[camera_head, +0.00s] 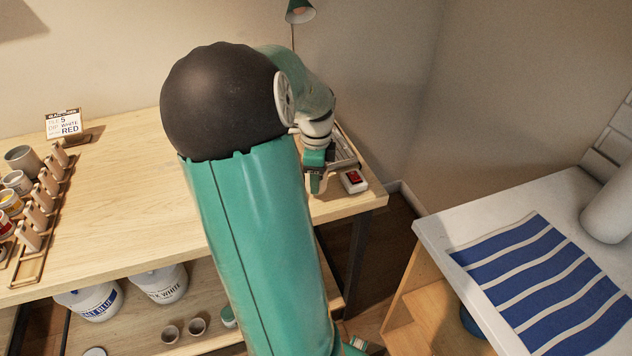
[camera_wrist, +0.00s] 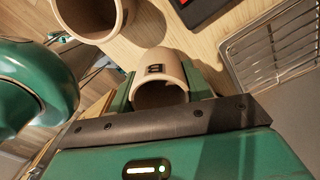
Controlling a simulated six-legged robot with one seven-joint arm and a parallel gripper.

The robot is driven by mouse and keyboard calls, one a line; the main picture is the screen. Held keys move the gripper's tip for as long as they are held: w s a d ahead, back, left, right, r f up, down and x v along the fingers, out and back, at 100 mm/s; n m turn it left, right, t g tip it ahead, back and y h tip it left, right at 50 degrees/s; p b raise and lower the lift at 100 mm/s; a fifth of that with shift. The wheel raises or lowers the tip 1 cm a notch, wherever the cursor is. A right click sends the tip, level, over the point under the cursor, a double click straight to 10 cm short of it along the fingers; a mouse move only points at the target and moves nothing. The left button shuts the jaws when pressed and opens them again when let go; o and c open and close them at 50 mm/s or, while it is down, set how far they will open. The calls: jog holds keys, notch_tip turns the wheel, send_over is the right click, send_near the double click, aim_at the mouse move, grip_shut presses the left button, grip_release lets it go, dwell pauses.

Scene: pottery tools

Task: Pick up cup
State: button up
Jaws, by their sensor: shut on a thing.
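A beige cup (camera_wrist: 160,66) with a dark "B" mark is between the two green fingers of my gripper (camera_wrist: 158,84) in the wrist view. The fingers press on its two sides, and its open mouth faces the camera. In the head view my gripper (camera_head: 316,181) is low at the right end of the wooden table (camera_head: 130,190). My arm hides much of that area, and the held cup is hard to make out there. A second beige cup (camera_wrist: 92,14) shows at the top left of the wrist view, apart from the held one.
A wire-rack tray (camera_wrist: 275,55) is right of the held cup. A box with a red switch (camera_head: 353,181) sits near the table's right edge. The table's middle left is clear.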

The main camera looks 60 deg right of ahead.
jog(key=s+a+r, duration=0.6)
jog(key=a+r, duration=0.5)
jog(key=a, duration=0.1)
jog(key=w+d+r+n, duration=0.1)
jog(key=w+d+n, duration=0.2)
jog(key=w+n, duration=0.5)
jog(key=w+d+r+n, duration=0.15)
jog(key=w+n, duration=0.25)
jog(key=w, duration=0.7)
jog(key=w+d+r+n, duration=0.1)
jog(key=w+d+n, duration=0.2)
jog(key=w+n, duration=0.5)
notch_tip(320, 180, down, 6)
jog(key=w+m, duration=0.2)
notch_tip(320, 180, down, 3)
jog(key=shift+f, duration=0.15)
dwell(1.6)
